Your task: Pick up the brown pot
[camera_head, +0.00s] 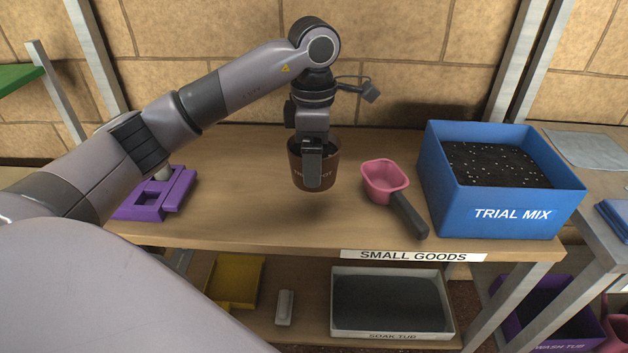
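The brown pot (326,172) is in the middle of the head view, with partly covered lettering on its front. It is upright and appears held a little above the wooden shelf top, with a soft shadow below it. My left gripper (312,168) points down at the pot, with one finger against the outside of its front wall. The gripper appears shut on that wall; the other finger is hidden. My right gripper is not in view.
A pink scoop (384,178) with a dark handle lies right of the pot. A blue TRIAL MIX bin (450,190) stands further right. A purple tray (176,200) is at the left. The white soak tub (392,335) sits on the lower shelf. The shelf's front middle is clear.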

